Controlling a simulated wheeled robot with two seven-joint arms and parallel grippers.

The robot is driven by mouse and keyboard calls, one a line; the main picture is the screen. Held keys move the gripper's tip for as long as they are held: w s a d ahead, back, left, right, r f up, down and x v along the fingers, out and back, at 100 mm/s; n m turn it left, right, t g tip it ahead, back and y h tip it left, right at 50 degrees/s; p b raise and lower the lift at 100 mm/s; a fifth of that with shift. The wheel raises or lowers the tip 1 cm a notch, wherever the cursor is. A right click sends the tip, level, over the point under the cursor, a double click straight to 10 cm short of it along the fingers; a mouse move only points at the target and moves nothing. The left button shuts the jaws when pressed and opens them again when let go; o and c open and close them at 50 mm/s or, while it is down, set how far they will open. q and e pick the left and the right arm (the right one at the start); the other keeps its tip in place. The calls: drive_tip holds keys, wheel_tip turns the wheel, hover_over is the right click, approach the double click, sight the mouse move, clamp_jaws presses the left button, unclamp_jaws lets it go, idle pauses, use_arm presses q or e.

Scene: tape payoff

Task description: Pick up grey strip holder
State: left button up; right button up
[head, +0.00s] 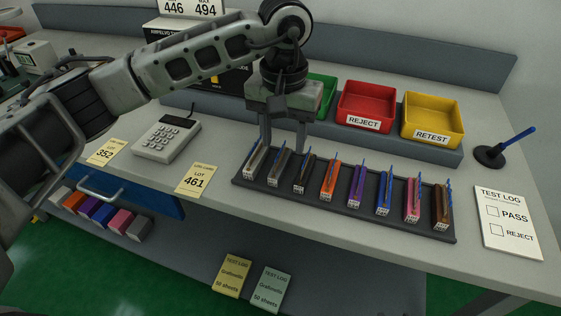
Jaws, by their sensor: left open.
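A dark tray (345,211) on the bench holds a row of small strip holders in several colours. The grey strip holder (278,167) appears to be the second from the left, between a paler one (256,162) and a dark one (304,174). My left gripper (283,148) is open and points down at the left end of the row. Its two fingers are spread above and around the grey holder's far end; I cannot tell whether they touch it. My right gripper is not in view.
A red REJECT bin (366,103), a yellow RETEST bin (432,117) and a partly hidden green bin (325,94) stand behind the tray. A calculator (166,138) and LOT card (195,179) lie left. A pen stand (489,156) and test log (508,222) are right.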

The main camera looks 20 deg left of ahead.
sight(281, 149)
use_arm(q)
drive_tip(key=shift+w+a+f+p, duration=0.1)
drive_tip(key=shift+f+p, duration=0.1)
drive_tip(key=shift+f, duration=0.75)
drive_tip(key=shift+w+a+f+p, duration=0.15)
drive_tip(key=shift+f+p, duration=0.1)
drive_tip(key=shift+f, duration=0.75)
drive_tip(key=shift+w+a+f+p, duration=0.1)
drive_tip(key=shift+f+p, duration=0.1)
drive_tip(key=shift+f, duration=0.75)
clamp_jaws()
